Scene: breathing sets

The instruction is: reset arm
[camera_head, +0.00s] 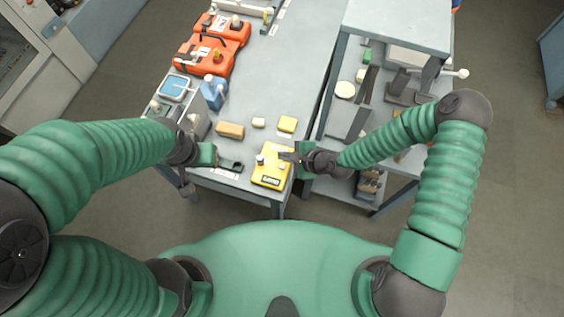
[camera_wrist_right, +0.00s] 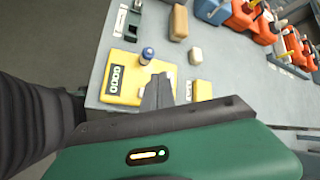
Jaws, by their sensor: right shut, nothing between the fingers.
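My right gripper (camera_head: 290,157) is shut and empty, with its fingertips over the yellow device (camera_head: 270,170) at the table's near edge. In the right wrist view the shut fingers (camera_wrist_right: 157,92) show in front of the yellow device (camera_wrist_right: 124,85), which has a dark display and a small blue-topped item (camera_wrist_right: 147,55) on it. I cannot tell whether the fingers touch it. My left gripper (camera_head: 222,163) is over the table's near left part, beside a dark tray-like item (camera_head: 231,165); its fingers are not clear.
The grey table (camera_head: 290,80) holds a tan block (camera_head: 230,130), a small cream block (camera_head: 258,122), a yellow block (camera_head: 287,124), a blue bottle (camera_head: 213,92) and orange cases (camera_head: 205,57). A shelved cart (camera_head: 395,25) stands at the right. The table's middle back is clear.

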